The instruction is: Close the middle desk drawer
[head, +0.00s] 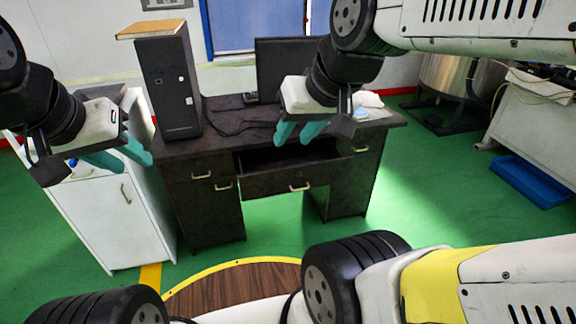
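The dark desk (222,143) stands ahead of me. Its middle drawer (290,181) is pulled out, with its dark inside showing above the front panel and a pale handle (299,188) on the front. My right gripper (297,132) is above the back of the open drawer, near the desktop edge, with its teal fingers pointing down and a gap between them. It holds nothing that I can see. My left gripper (122,160) is at the left, in front of the white cabinet, with its teal fingers apart and empty. Neither gripper visibly touches the drawer.
A black computer tower (170,85) and a monitor (278,60) stand on the desk. A white cabinet (110,215) stands at the desk's left. A blue tray (530,181) lies on the green floor at the right. The floor before the desk's right side is clear.

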